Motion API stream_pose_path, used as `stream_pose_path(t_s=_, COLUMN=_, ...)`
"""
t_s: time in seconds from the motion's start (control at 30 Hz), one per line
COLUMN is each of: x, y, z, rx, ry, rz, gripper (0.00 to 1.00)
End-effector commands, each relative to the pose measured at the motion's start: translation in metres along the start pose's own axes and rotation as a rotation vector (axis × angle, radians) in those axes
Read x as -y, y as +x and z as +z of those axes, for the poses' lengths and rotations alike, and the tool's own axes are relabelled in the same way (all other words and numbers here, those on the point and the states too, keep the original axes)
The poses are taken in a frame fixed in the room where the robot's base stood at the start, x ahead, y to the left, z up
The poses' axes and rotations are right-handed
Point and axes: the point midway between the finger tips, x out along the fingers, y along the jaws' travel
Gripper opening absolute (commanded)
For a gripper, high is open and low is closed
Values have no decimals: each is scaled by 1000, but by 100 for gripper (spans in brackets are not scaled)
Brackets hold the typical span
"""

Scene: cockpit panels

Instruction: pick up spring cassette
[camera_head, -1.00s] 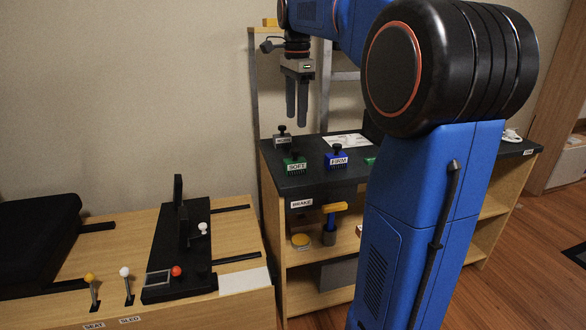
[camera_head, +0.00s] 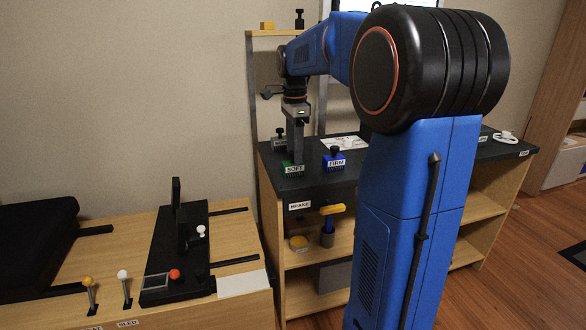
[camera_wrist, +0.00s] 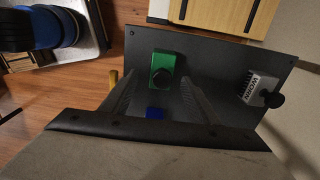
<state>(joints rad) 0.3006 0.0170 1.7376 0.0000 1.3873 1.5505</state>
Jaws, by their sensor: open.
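The green cassette labelled SOFT (camera_head: 292,171) stands on the dark bench top. In the wrist view the green cassette (camera_wrist: 166,63), with its black knob, lies just past and between my fingertips. My gripper (camera_head: 296,160) is open, pointing down at the green cassette and hiding its knob in the head view; in the wrist view my gripper (camera_wrist: 158,80) straddles it. Contact cannot be told. The blue cassette labelled FIRM (camera_head: 334,163) stands to the right; part of this blue cassette (camera_wrist: 155,113) shows between my fingers. The grey cassette (camera_head: 279,145) stands behind, and its label (camera_wrist: 259,87) seems to read WORN.
The dark bench top (camera_head: 310,186) has a BRAKE label on its front edge and shelves below. A white sheet (camera_head: 345,142) lies behind the cassettes. A wooden console (camera_head: 100,240) with levers stands to the left. A shelf frame post (camera_head: 252,100) rises behind.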

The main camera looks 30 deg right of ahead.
Motion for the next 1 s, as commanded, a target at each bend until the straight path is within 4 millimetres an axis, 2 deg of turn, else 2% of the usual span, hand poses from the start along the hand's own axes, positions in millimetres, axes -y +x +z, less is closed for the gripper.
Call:
stream_pose_path(t_s=0.17, x=0, y=9, z=0, rx=0, ry=0, rz=1, gripper=55)
stream_pose_path(t_s=0.5, x=3, y=51, z=3, rx=0, ry=0, rz=1, gripper=55)
stream_pose_path(t_s=0.83, x=3, y=57, z=3, rx=0, ry=0, rz=0, gripper=55)
stream_pose_path(t_s=0.87, x=3, y=57, z=3, rx=0, ry=0, rz=0, gripper=50)
stream_pose_path(t_s=1.0, x=3, y=57, z=3, rx=0, ry=0, rz=0, gripper=16)
